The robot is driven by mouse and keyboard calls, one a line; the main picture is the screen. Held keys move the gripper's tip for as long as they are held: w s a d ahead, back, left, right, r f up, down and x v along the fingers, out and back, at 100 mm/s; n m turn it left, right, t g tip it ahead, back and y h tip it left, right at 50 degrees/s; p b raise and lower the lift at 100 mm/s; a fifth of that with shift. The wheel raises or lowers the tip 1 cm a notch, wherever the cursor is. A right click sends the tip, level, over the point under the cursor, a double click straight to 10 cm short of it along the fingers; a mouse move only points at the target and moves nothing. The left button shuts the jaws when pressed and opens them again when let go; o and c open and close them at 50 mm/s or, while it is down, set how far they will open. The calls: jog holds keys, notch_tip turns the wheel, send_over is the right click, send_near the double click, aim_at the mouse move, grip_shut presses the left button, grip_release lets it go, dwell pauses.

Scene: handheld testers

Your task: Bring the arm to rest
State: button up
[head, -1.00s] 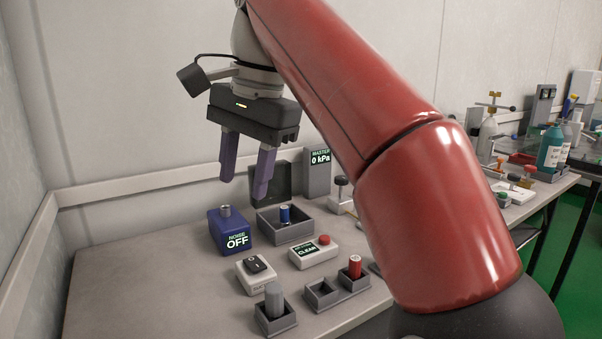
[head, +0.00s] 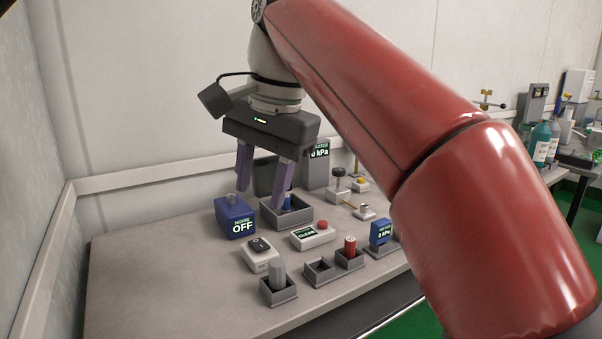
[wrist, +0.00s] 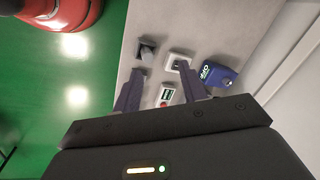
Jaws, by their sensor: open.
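My gripper (head: 263,192) hangs open and empty above the back of the table (head: 185,290), fingers pointing down. The NOISE box (wrist: 217,74) is right of the fingers there. My red arm crosses the right half of the head view and hides part of the table.
A switch box (head: 260,256), a CLEAR button box (head: 312,236), a grey cylinder in a holder (head: 279,279) and a red cylinder (head: 350,247) stand on the table. A MASTER display (head: 319,160) stands behind. The table's left front is bare. Bottles (head: 541,142) stand on a farther bench.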

jog(key=s+d+f+n+t, duration=0.1)
jog(key=s+d+f, duration=0.3)
jog(key=d+f, duration=0.3)
jog(key=s+d+f+n+t+h, duration=0.1)
jog(key=s+d+f, duration=0.3)
jog(key=f, duration=0.7)
jog(key=s+d+f+n+t+h, duration=0.1)
jog(key=s+d+f+n+t, duration=0.1)
jog(key=d+f, duration=0.7)
jog(key=shift+s+d+n, duration=0.3)
jog(key=shift+s+n, duration=0.4)
jog(key=shift+s, duration=0.5)
